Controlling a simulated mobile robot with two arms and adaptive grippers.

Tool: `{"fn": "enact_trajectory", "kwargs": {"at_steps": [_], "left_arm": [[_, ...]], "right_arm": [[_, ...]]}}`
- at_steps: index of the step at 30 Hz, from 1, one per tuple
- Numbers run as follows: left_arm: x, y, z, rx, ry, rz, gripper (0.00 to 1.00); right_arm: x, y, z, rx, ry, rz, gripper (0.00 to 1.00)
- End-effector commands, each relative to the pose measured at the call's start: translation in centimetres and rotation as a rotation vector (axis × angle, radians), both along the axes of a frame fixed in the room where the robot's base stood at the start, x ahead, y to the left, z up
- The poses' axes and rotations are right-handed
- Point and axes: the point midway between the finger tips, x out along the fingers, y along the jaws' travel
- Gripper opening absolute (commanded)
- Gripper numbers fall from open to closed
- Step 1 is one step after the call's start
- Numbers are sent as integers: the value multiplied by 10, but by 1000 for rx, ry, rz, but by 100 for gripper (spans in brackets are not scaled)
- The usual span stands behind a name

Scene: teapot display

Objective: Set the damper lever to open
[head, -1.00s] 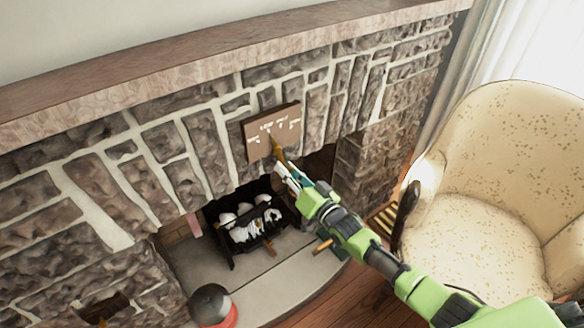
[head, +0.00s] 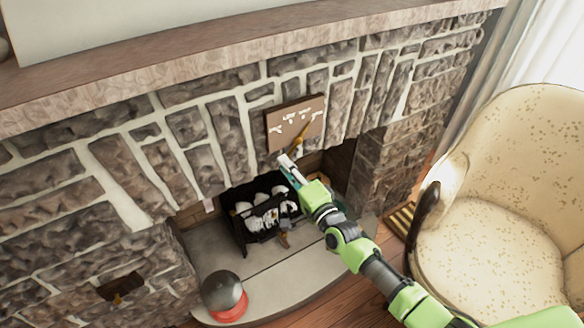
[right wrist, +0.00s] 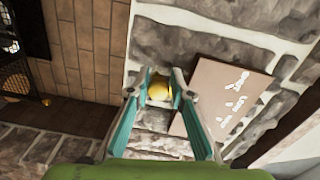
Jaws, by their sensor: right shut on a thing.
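The brown damper plaque (head: 285,122) with white lettering is on the stone front above the firebox; its words are too small to read. It also shows in the right wrist view (right wrist: 208,92). The brass damper lever (head: 300,140) slants across the plaque's lower part, its lower end pointing down and left. My right gripper (head: 285,160) is at this lower end. In the right wrist view, the lever's round yellow end (right wrist: 158,90) sits between the fingertips, which are shut on it. My left gripper is not in view.
Below is the firebox with a black grate (head: 245,225) of white logs. A dark ball-shaped object with a red base (head: 224,295) stands on the hearth (head: 275,285). A cream armchair (head: 490,240) is at the right. The mantel (head: 200,75) runs above.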

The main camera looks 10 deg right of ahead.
Motion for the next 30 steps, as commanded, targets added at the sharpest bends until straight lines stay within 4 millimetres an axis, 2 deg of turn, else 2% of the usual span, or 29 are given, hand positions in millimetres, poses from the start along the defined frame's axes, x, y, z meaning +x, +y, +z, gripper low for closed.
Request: {"fn": "enact_trajectory", "kwargs": {"at_steps": [9, 27, 28, 29, 30], "left_arm": [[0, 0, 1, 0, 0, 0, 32], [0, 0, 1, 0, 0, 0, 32], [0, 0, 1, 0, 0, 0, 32], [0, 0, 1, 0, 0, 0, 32], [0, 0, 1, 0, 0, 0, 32]], "right_arm": [[-1, 2, 9, 135, 45, -8, 0], [-2, 4, 9, 169, 60, -10, 0], [-2, 4, 9, 169, 60, -10, 25], [-2, 4, 9, 169, 60, -10, 33], [-2, 4, 9, 168, 60, -9, 35]]}}
